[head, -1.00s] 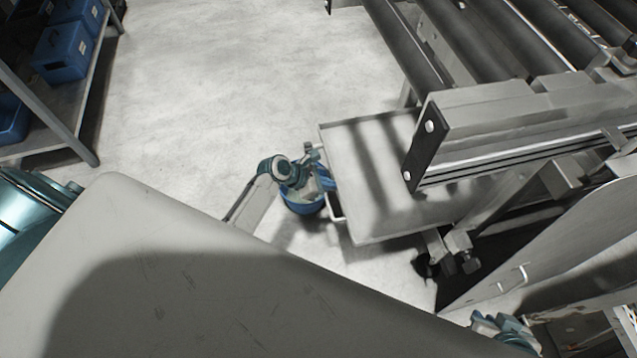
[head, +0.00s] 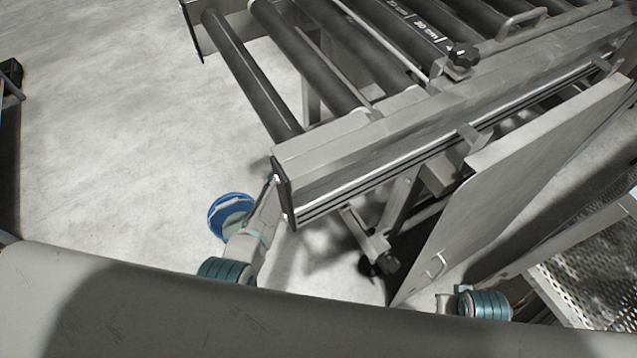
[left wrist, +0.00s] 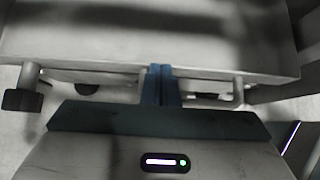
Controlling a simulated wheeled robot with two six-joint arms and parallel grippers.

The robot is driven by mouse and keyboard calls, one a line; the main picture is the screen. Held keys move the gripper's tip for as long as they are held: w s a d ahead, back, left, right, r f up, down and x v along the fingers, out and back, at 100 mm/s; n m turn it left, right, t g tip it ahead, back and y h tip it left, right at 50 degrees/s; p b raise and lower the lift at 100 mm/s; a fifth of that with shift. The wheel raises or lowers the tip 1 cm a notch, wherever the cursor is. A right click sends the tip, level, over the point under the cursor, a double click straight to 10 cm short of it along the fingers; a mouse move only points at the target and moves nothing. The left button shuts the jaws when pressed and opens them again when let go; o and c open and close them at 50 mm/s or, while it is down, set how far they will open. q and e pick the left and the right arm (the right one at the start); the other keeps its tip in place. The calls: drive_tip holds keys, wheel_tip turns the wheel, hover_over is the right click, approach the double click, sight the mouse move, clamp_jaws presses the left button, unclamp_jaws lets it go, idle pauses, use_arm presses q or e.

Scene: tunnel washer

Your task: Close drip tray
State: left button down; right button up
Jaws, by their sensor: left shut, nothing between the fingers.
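The drip tray (left wrist: 190,49) is a pale metal pan in the left wrist view, with its front wall facing me and a bar handle (left wrist: 238,90) below the rim. In the head view the tray is hidden, and none of it sticks out past the conveyor's end. My left gripper (left wrist: 161,72) is shut and empty, its blue fingertips at the middle of the tray's front by the handle bar. Whether they touch the tray I cannot tell. In the head view the left gripper is hidden behind the conveyor's end. Only part of my right arm shows; its gripper does not.
The roller conveyor (head: 340,140) fills the upper right. A blue bucket (head: 216,218) stands on the floor beside my left arm. A large grey panel (head: 510,175) with a handle (head: 435,266) stands at the right. The floor at the upper left is clear.

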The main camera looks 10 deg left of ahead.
use_arm(q)
drive_tip(key=shift+w+d+f, duration=0.15)
drive_tip(key=shift+w+d, duration=0.7)
drive_tip(key=shift+d, duration=0.3)
use_arm(e)
drive_tip(key=shift+w+d+r, duration=0.2)
drive_tip(key=shift+d+r, duration=0.05)
drive_tip(key=shift+r, duration=0.05)
use_arm(q)
drive_tip(key=shift+d, duration=0.1)
